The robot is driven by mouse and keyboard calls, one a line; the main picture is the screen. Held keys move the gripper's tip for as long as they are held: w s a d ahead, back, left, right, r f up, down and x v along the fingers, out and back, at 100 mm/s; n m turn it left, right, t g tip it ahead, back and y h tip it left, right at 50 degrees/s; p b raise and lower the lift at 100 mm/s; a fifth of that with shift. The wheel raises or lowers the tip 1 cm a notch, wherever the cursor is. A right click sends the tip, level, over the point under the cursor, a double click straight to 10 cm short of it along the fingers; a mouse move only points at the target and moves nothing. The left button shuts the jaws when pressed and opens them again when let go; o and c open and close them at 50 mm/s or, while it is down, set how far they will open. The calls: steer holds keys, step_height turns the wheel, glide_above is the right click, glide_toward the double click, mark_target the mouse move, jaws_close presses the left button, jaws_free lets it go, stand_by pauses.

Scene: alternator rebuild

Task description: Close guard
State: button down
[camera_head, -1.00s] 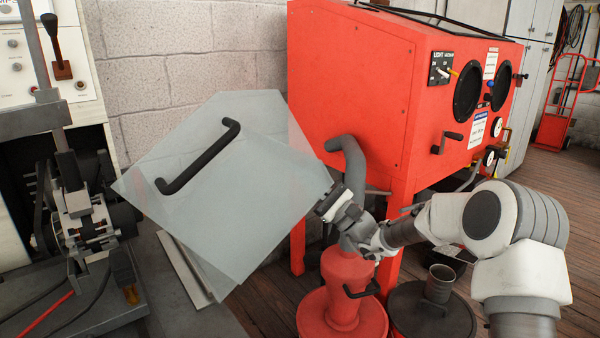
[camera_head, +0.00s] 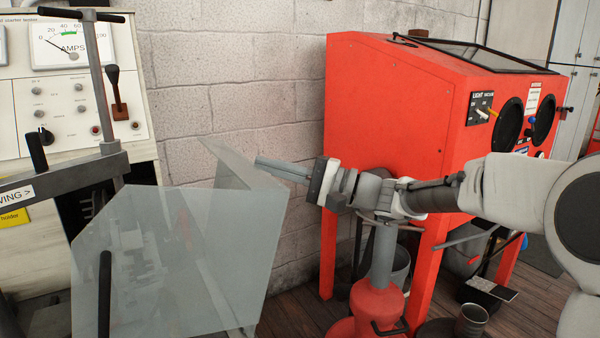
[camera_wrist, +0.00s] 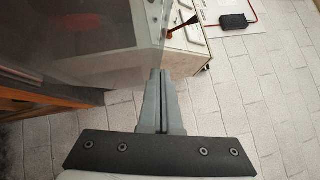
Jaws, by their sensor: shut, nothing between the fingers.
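The guard (camera_head: 160,255) is a clear, greyish bent panel. It hangs in front of the tester machine at the left in the head view, and machine parts show through it. Its black handle (camera_head: 105,295) stands upright on the near face, cut off by the bottom edge. My gripper (camera_head: 262,163) is shut and empty, its fingers pointing left at the upper right edge of the guard. In the wrist view my gripper's fingers (camera_wrist: 161,78) lie together beside the translucent guard panel (camera_wrist: 75,45). I cannot tell whether they touch it.
The tester's front panel (camera_head: 60,100) with an amps gauge and lever stands behind the guard. A red blasting cabinet (camera_head: 395,110) stands at the right behind my arm. A red cylinder (camera_head: 378,305) stands below my wrist. Pale block wall (camera_head: 240,70) lies behind.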

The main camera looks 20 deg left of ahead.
mark_target(236, 165)
steer(key=s+a+n, duration=0.1)
steer(key=s, duration=0.1)
steer(key=s+a+r+n+h, duration=0.1)
steer(key=s+a, duration=0.1)
steer(key=s+a+h, duration=0.1)
steer(key=s+a, duration=0.1)
steer(key=shift+s+a+r+n, duration=0.1)
steer(key=shift+a+r+n, duration=0.15)
steer(key=shift+r+n, duration=0.15)
steer(key=shift+s, duration=0.1)
